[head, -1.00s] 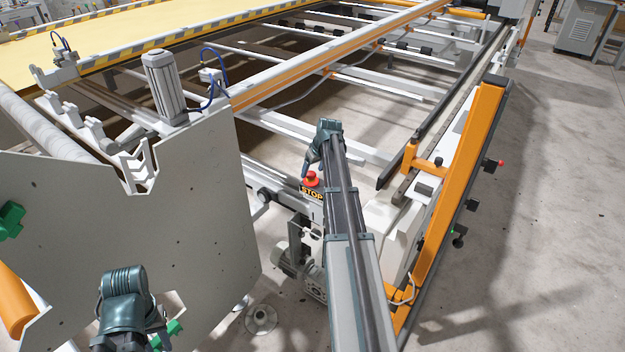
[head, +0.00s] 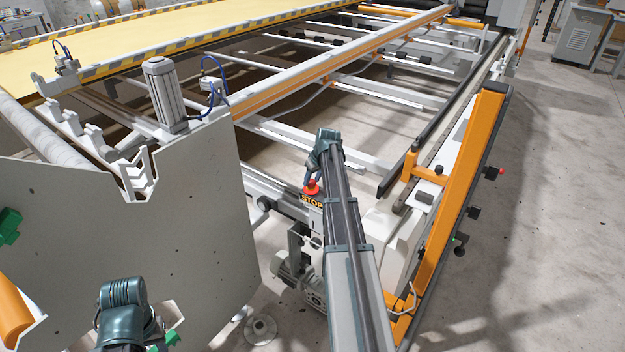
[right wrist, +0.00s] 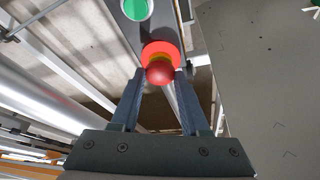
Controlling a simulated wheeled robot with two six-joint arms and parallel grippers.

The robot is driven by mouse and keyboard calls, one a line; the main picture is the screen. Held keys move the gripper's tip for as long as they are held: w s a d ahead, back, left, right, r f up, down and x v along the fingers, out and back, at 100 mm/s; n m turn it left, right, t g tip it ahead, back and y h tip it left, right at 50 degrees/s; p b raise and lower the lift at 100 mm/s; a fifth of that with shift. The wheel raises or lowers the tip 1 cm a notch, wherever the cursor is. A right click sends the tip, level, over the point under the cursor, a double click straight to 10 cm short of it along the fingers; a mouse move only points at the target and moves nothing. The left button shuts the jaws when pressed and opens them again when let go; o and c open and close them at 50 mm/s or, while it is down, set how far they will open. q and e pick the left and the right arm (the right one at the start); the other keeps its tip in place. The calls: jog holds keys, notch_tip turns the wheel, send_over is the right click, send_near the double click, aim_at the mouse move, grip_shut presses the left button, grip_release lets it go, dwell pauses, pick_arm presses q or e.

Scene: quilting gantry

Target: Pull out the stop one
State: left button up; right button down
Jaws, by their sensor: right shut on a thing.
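The red stop button (head: 311,190) sits above the yellow "STOP" label (head: 312,200) on the gantry's rail, left of my right arm in the head view. In the right wrist view its round red head (right wrist: 160,71) lies between my fingertips, with a red-orange disc and a yellow ring behind it. My right gripper (right wrist: 158,80) is shut on the button head from both sides. In the head view its fingers (head: 312,178) reach down to the button. My left arm's wrist (head: 123,305) shows at the lower left; its gripper fingers are not seen.
A green round button (right wrist: 136,8) is beside the red one in the wrist view. A large grey side plate (head: 130,230) stands to the left, and an orange beam (head: 455,200) to the right. Grey floor (head: 560,220) is clear on the far right.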

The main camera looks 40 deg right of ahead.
notch_tip(320, 180, up, 2)
jog(key=shift+p, duration=1)
jog(key=shift+f, duration=0.15)
jog(key=shift+c, duration=2)
grip_release()
jog(key=p+v, duration=1.2)
jog(key=v, duration=0.2)
jog(key=shift+f, duration=0.1)
